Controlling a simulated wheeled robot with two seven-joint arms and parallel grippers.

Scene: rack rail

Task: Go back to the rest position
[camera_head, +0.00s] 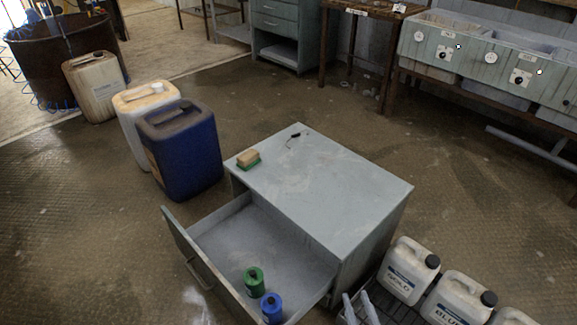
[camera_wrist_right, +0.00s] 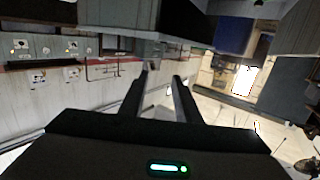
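My right gripper (camera_head: 359,303) shows only as two pale fingertips at the bottom edge of the head view, right of the drawer and left of the jugs. In the right wrist view its two dark fingers (camera_wrist_right: 163,78) stand apart with nothing between them. My left gripper is in neither view. A grey cabinet (camera_head: 310,182) stands in the middle of the head view with its drawer (camera_head: 225,240) pulled open. A green bottle (camera_head: 254,281) and a blue bottle (camera_head: 272,307) stand in the drawer at its near end.
A sponge (camera_head: 248,158) lies on the cabinet top. White jugs (camera_head: 408,272) stand in a dark wire crate at the lower right. A blue canister (camera_head: 185,150) and paler canisters (camera_head: 95,85) stand at left. Floor between is clear.

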